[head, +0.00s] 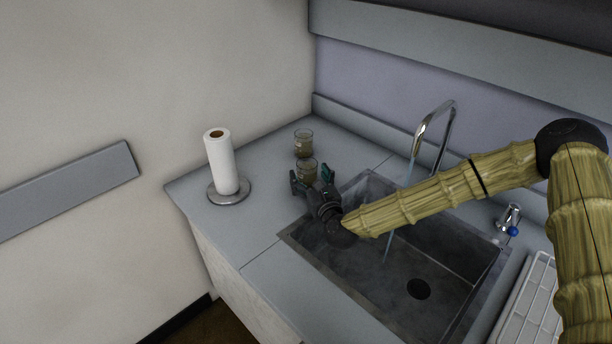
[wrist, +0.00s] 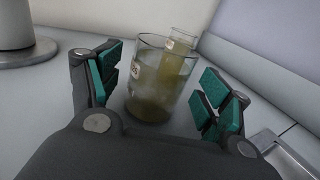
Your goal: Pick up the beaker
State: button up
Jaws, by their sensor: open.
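A glass beaker (wrist: 153,88) with murky yellow-brown contents stands upright on the counter. In the wrist view it sits between the open fingers of my gripper (wrist: 160,92), with a gap visible on each side. In the head view my gripper (head: 313,180) is over the counter by the sink's left corner, and the same beaker (head: 307,166) shows just beyond it, its lower part hidden. A second similar beaker (head: 304,138) stands behind the first one; it also shows in the wrist view (wrist: 181,46), partly seen through the nearer glass.
A paper towel roll (head: 220,163) on a round metal base stands left of the beakers. The sink (head: 430,262) with a tall faucet (head: 437,125) and running water lies to the right, under my arm. A white rack (head: 533,300) is at the lower right. Walls close off the back.

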jog(key=shift+x, duration=1.1)
jog(key=shift+s, duration=0.1)
jog(key=c, duration=1.1)
jog(key=shift+r, duration=0.15)
jog(key=shift+c, duration=0.2)
